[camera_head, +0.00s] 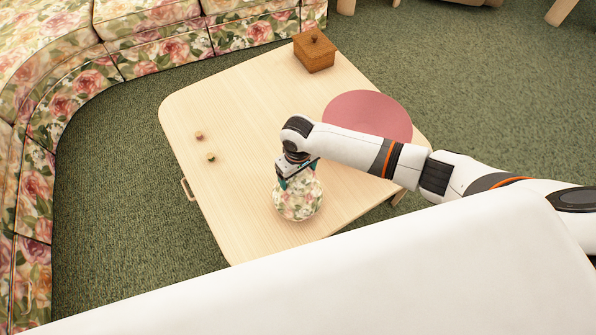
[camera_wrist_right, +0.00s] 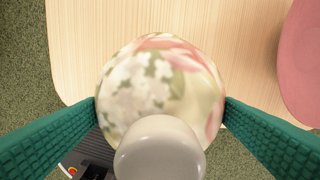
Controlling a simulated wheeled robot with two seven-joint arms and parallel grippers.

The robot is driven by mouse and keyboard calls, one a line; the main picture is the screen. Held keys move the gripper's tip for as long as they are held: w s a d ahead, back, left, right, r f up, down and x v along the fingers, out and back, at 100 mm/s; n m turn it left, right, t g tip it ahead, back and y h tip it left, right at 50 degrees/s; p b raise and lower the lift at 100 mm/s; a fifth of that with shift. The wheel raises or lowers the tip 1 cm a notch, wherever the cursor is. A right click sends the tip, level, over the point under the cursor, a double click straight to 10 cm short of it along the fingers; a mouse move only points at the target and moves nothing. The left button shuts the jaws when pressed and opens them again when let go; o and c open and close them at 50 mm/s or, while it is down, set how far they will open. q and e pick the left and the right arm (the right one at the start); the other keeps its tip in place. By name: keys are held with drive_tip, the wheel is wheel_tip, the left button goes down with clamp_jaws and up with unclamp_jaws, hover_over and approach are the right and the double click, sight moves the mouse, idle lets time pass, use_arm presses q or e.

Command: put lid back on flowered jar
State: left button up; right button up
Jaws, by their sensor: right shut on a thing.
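The flowered jar (camera_head: 298,204) stands upright near the front edge of the wooden table in the head view. My right gripper (camera_head: 297,180) points down right over its top. In the right wrist view, my right gripper (camera_wrist_right: 161,101) is shut on the flowered lid (camera_wrist_right: 150,85), one green finger at each side. The lid's pale round knob (camera_wrist_right: 160,150) points up toward the camera. The jar's body is hidden below the lid in that view. I cannot tell whether the lid rests on the jar or is held just above it. My left gripper is not in view.
The table (camera_head: 240,110) holds a brown box with a knob (camera_head: 315,54) at the back and a pink round mat (camera_head: 365,108) at the right. Two small pieces (camera_head: 199,135) (camera_head: 211,157) lie at the left. A flowered sofa (camera_head: 75,85) curves around the left and back.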

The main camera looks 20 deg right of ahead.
drive_tip(key=shift+f+p, duration=0.1)
drive_tip(key=shift+p, duration=0.6)
idle(0.8)
idle(0.3)
drive_tip(key=o, duration=1)
drive_tip(key=shift+r+p, duration=3.5)
drive_tip(key=shift+p, duration=0.55)
clamp_jaws()
